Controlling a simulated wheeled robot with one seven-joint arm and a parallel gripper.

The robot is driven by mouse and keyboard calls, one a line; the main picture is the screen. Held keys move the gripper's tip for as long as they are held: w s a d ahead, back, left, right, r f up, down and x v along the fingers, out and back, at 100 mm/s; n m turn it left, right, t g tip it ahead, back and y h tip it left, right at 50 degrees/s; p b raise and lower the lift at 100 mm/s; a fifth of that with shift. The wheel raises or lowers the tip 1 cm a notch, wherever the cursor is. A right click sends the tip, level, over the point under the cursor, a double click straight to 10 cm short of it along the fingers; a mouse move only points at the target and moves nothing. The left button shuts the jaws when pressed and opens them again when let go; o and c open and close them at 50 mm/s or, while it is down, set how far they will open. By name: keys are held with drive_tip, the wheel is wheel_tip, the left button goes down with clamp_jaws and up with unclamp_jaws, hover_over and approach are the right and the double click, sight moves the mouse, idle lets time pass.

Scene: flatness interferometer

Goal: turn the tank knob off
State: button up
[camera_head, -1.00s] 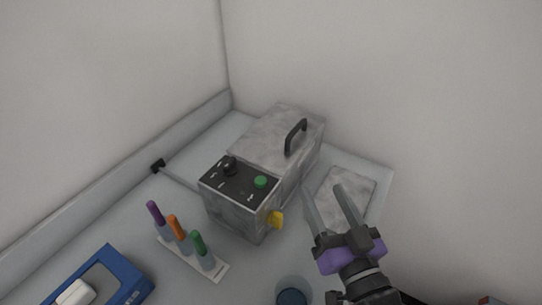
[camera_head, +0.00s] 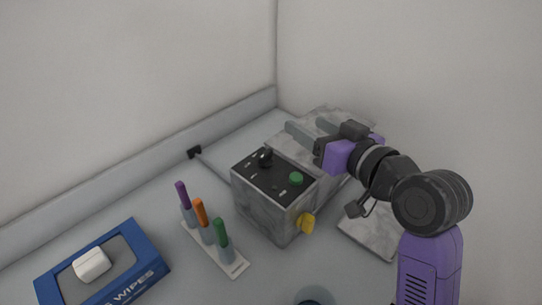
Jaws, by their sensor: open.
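The tank (camera_head: 262,208) is a grey metal box with a dark control panel (camera_head: 284,191) on top of its front part. A black knob (camera_head: 265,157) stands at the panel's back left, and a green button (camera_head: 296,178) sits at its right. A yellow tap or handle (camera_head: 306,223) sticks out from the lower front right side. My gripper (camera_head: 305,130) is above the tank's rear lid, with its two fingers apart and pointing left. It is empty and to the right of the black knob. The lid's handle is hidden behind my gripper.
A rack with purple, orange and green-capped pens (camera_head: 207,228) stands left of the tank. A blue wipes box (camera_head: 145,262) is at the lower left. A flat grey plate (camera_head: 365,237) lies right of the tank. A round container (camera_head: 315,296) is at the bottom edge. Walls close off the back.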

sight(266, 153)
drive_tip(key=a+n+g, duration=0.1)
drive_tip(key=g, duration=0.1)
drive_tip(key=s+a+n+g+b, duration=0.1)
drive_tip(key=n, duration=0.1)
drive_tip(key=s+a+n+g, duration=0.1)
drive_tip(key=g, duration=0.1)
drive_tip(key=shift+a+r+n+g+b, duration=0.3)
drive_tip(key=shift+a+r+b, duration=0.05)
drive_tip(key=shift+a, duration=0.05)
drive_tip(key=s+n+g, duration=0.2)
drive_tip(key=s+d+r+g+h, duration=0.1)
drive_tip(key=shift+s+n+b, duration=0.15)
drive_tip(key=shift+n+b, duration=0.25)
drive_tip(key=shift+a+f, duration=0.1)
drive_tip(key=shift+f, duration=0.05)
drive_tip(key=x, duration=0.7)
drive_tip(key=shift+a+f+b, duration=0.1)
drive_tip(key=shift+f+b, duration=0.15)
drive_tip(key=shift+b, duration=0.05)
drive_tip(key=shift+c, duration=0.2)
clamp_jaws()
drive_tip(key=shift+s, duration=0.1)
